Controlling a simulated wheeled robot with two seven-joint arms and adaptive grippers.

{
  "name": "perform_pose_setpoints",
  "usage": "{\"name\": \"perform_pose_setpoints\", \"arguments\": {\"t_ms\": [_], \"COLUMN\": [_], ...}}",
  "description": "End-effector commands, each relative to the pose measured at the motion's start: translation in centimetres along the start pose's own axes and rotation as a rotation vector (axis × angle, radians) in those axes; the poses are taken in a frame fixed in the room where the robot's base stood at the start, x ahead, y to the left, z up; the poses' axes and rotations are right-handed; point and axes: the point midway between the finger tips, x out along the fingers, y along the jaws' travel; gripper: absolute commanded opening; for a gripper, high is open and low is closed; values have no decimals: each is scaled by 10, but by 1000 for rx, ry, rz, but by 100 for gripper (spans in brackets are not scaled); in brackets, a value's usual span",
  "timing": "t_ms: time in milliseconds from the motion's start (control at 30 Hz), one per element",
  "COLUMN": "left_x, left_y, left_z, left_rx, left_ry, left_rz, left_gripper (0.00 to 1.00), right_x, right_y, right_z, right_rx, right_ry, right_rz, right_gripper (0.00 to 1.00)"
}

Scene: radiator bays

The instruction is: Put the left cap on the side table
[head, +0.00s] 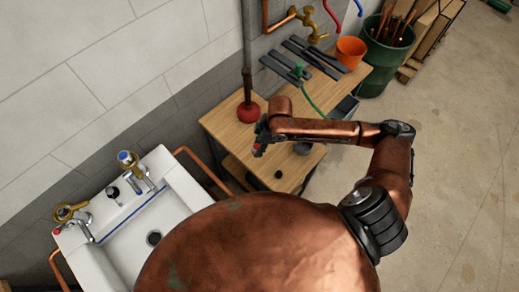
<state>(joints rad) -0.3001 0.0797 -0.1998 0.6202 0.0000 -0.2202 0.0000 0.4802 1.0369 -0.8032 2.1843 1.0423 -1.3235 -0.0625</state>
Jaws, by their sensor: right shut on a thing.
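The side table (232,130) is a wooden bench against the wall, to the right of the white sink. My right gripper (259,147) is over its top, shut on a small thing. That thing is mostly hidden by the fingers; a little red shows there, and I cannot tell whether it is the left cap. A small dark round piece (278,174) lies on the wood in front of the gripper. My left gripper is not in view.
The white sink (187,182) carries a blue-topped valve (125,158) and a red-marked tap (71,213). A plunger (248,112), dark strips (312,58), a grey cup (303,148) and an orange pot (350,52) crowd the bench. A green bin (384,45) stands beyond.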

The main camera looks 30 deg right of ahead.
Motion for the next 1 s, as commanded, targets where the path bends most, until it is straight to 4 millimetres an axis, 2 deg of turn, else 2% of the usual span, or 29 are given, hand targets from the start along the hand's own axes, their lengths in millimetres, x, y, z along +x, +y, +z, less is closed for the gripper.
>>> {"name": "perform_pose_setpoints", "arguments": {"t_ms": [167, 367, 700, 733, 1000], "left_x": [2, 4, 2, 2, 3], "left_y": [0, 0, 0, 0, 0], "left_z": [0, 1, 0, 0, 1], "left_rx": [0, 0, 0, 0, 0], "left_ry": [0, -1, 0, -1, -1], "left_rz": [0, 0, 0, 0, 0], "left_gripper": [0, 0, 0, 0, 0], "right_x": [11, 38, 40, 41, 40], "right_y": [9, 8, 8, 8, 8], "right_z": [7, 14, 14, 14, 14], "right_rx": [3, 1, 0, 0, 0], "right_ry": [0, 0, 0, 0, 0], "right_rz": [0, -1, 0, 0, 0], "right_gripper": [9, 9, 9, 35, 52]}}
